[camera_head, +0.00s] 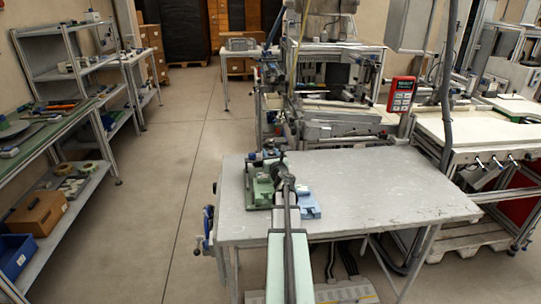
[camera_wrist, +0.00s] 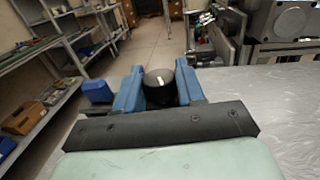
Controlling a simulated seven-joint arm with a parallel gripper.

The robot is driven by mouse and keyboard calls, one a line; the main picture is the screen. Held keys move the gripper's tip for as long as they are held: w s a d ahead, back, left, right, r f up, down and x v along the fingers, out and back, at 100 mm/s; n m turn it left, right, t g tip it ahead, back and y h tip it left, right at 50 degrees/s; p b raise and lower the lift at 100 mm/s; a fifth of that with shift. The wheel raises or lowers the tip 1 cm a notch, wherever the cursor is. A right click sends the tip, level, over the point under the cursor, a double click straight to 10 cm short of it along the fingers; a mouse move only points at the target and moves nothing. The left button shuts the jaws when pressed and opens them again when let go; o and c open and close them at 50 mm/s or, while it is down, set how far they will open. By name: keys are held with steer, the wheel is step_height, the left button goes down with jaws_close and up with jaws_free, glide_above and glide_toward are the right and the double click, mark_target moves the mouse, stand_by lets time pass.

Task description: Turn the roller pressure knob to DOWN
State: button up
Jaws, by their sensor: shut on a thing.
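The roller pressure knob (camera_wrist: 158,92) is a black round knob with a short white mark on its top. In the wrist view it sits between the two blue fingers of my gripper (camera_wrist: 159,78), which is shut on it. The white mark points roughly away from the wrist; no DOWN label can be read. In the head view my arm reaches over the grey table to a green device (camera_head: 262,186) at its left end. The knob is hidden there behind my gripper.
The table's right side is clear. A larger machine (camera_head: 335,120) stands behind it, with a red handheld unit (camera_head: 402,94). Shelves (camera_head: 75,70) stand at the left.

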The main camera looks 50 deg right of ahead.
steer(key=shift+h, duration=0.3)
steer(key=o, duration=0.9)
steer(key=shift+o, duration=0.2)
steer(key=v, duration=1.3)
steer(key=shift+s+a+r, duration=0.2)
steer(key=shift+s+a, duration=0.05)
steer(key=shift+s, duration=0.05)
